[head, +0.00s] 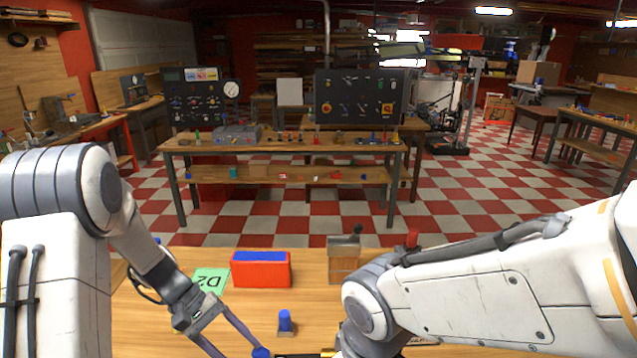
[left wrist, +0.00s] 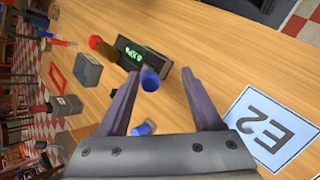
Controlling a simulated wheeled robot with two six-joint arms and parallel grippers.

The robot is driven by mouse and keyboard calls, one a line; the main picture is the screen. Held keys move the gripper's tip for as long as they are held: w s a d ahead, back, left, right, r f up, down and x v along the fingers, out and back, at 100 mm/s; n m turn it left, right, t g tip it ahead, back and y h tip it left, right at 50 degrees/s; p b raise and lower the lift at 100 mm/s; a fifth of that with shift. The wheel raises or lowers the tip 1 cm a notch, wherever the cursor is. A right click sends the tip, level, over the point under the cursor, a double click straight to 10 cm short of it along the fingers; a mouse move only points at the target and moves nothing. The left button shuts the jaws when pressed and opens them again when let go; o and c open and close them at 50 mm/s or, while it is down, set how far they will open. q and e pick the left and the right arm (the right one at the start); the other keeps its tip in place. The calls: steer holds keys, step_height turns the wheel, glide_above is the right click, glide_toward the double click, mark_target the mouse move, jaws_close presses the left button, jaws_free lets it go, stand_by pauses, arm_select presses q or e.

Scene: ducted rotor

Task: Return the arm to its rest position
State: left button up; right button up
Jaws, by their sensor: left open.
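My left arm comes in from the left in the head view, and its gripper (head: 232,343) hangs low over the table, cut by the bottom edge. In the left wrist view the gripper (left wrist: 160,74) is open, with two dark fingers apart. A blue cylinder (left wrist: 150,80) shows between the fingertips in that picture; I cannot tell its distance from them. Another blue piece (left wrist: 142,128) lies lower, near the left finger. Nothing is visibly held. My right arm crosses the right side of the head view; its gripper is not seen.
The wrist view shows an E2 card (left wrist: 268,130) and a black display (left wrist: 142,55).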

arm_select(q)
steer(key=s+d+r+m+y, duration=0.2)
steer(key=s+d+r+m, duration=0.1)
steer(key=s, duration=0.3)
steer(key=s+d+r+m+t+y, duration=0.1)
steer(key=s+d+r+m+y, duration=0.1)
steer(key=s+m, duration=0.4)
steer(key=s+d+r+m+t+y, duration=0.1)
steer(key=s+d+r+m+y, duration=0.1)
steer(key=s+d+r+m, duration=0.2)
steer(key=s+d+r, duration=0.1)
steer(key=s+d, duration=0.1)
steer(key=shift+s+y, duration=0.4)
arm_select(e)
steer(key=s+g, duration=0.1)
steer(key=s, duration=0.5)
steer(key=shift+a+r+y, duration=0.3)
steer(key=shift+r, duration=0.1)
